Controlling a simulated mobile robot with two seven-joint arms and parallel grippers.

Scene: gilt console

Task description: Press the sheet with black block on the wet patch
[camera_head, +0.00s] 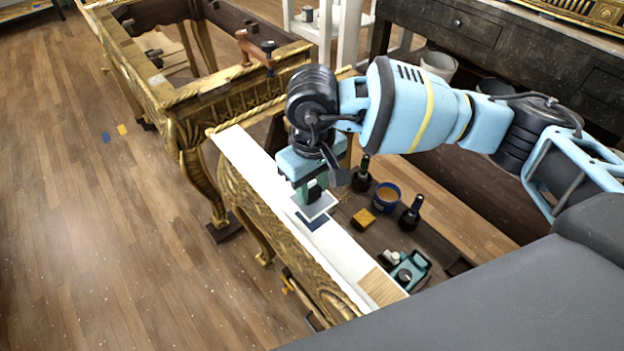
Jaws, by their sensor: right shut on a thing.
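My right gripper (314,186) points down over the white strip (262,170) along the top of the near gilt rail. It is shut on the black block (316,193), which is mostly hidden by the fingers. A pale square sheet (322,207) shows directly under the block. I cannot tell whether it is fixed to the block. A dark blue square patch (312,222) shows on the white strip just below the sheet, partly covered by it. Whether the sheet touches the patch is unclear. My left gripper is out of view.
Behind the rail, a lower surface holds two dark bottles (411,213), a blue tub (386,197), a yellow-brown block (363,219) and a teal tool (410,270). A gilt table frame (160,85) with a clamp (257,50) stands beyond. Open wooden floor lies left.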

